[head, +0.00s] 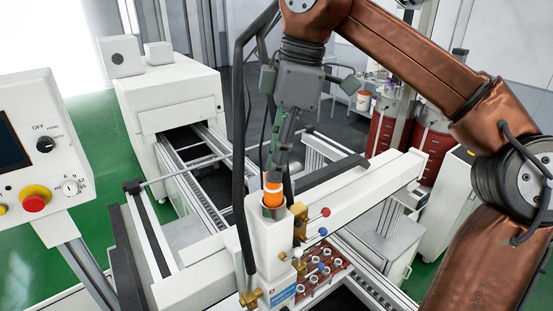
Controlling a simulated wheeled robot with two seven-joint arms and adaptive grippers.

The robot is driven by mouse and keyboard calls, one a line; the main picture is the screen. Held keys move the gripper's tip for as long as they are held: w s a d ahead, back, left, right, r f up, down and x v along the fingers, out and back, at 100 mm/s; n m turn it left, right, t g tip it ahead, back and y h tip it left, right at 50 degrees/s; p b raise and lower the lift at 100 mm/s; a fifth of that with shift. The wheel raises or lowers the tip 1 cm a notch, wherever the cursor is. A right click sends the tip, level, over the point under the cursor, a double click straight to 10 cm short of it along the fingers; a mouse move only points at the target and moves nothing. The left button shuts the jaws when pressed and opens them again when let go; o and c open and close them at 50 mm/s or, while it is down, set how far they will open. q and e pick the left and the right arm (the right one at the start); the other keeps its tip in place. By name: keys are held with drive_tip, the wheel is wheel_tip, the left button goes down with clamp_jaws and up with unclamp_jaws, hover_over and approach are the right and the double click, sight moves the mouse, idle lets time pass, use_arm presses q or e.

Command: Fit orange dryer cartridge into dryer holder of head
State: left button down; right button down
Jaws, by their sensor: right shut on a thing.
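The orange dryer cartridge (273,188) with a pale band is upright at the top of the dryer holder (273,210), a grey metal cup on the white head (270,240). Its lower end is hidden by the holder's rim, so how deep it sits cannot be told. My right gripper (274,166) points down from above and is shut on the top of the cartridge. The fingertips are dark and partly merge with the background. My left gripper is not in view.
A brass valve (299,219) with red and blue ball levers stands close right of the holder. A black hose runs down its left side. A tray of parts (322,278) lies below on the conveyor. A control panel (35,160) stands at left.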

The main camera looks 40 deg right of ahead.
drive_tip(key=shift+f+b, duration=0.85)
drive_tip(key=shift+f, duration=0.4)
drive_tip(key=c, duration=1.7)
unclamp_jaws()
drive_tip(key=shift+r, duration=0.15)
wheel_tip(320, 180, up, 4)
drive_tip(key=p, duration=0.3)
drive_tip(key=shift+f+b, duration=0.25)
drive_tip(key=shift+b, duration=0.75)
wheel_tip(320, 180, up, 6)
drive_tip(key=p, duration=0.5)
drive_tip(key=shift+r, duration=0.1)
